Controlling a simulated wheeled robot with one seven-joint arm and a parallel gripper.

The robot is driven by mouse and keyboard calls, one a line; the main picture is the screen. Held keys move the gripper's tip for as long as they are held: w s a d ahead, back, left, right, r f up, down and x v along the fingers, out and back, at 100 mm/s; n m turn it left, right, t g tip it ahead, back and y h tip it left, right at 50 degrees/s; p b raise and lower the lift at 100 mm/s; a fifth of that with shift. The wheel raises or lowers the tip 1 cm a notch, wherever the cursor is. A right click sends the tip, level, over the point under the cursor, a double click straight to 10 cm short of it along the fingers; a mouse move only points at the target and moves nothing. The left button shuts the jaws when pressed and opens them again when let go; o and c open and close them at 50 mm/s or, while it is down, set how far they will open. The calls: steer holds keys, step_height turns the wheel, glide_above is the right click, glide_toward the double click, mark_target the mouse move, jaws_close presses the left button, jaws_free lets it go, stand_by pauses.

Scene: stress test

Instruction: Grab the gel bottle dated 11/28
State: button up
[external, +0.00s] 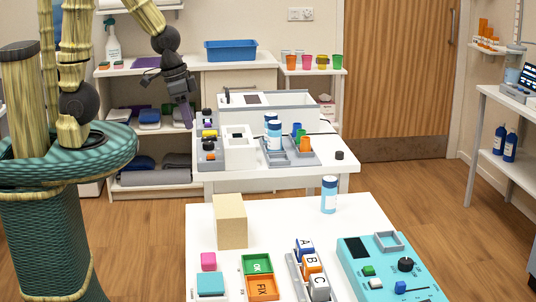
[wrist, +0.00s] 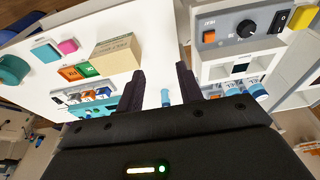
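Three pale bottles with blue bands show in the external view. One bottle (external: 329,195) stands alone at the back of the front white table. My gripper (external: 187,122) is raised left of the tables. Its fingers (wrist: 160,74) are apart and empty.
The grey tray (external: 310,158) holds small coloured cups.

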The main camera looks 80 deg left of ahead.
steer(key=o, duration=0.6)
steer(key=shift+o, duration=0.2)
steer(key=w+a+f+m+t+y+b, duration=0.1)
steer(key=w+a+f+m+t+b, duration=0.15)
steer(key=w+f+m, duration=0.55)
steer(key=w+a+f+m+t+y+b, duration=0.1)
steer(key=w+f+m+t, duration=0.3)
steer(key=w+f+m, duration=0.5)
steer(key=w+d+m+t+h+b, duration=0.1)
steer(key=w+d+m+t+h, duration=0.1)
steer(key=m, duration=0.8)
steer(key=w+d+m+t+h+b, duration=0.1)
steer(key=d+m, duration=0.3)
steer(key=m, duration=0.6)
steer(key=shift+w+r+m+t+h, duration=0.3)
steer(key=shift+w+r+t+h, duration=0.1)
steer(key=shift+w+t, duration=0.3)
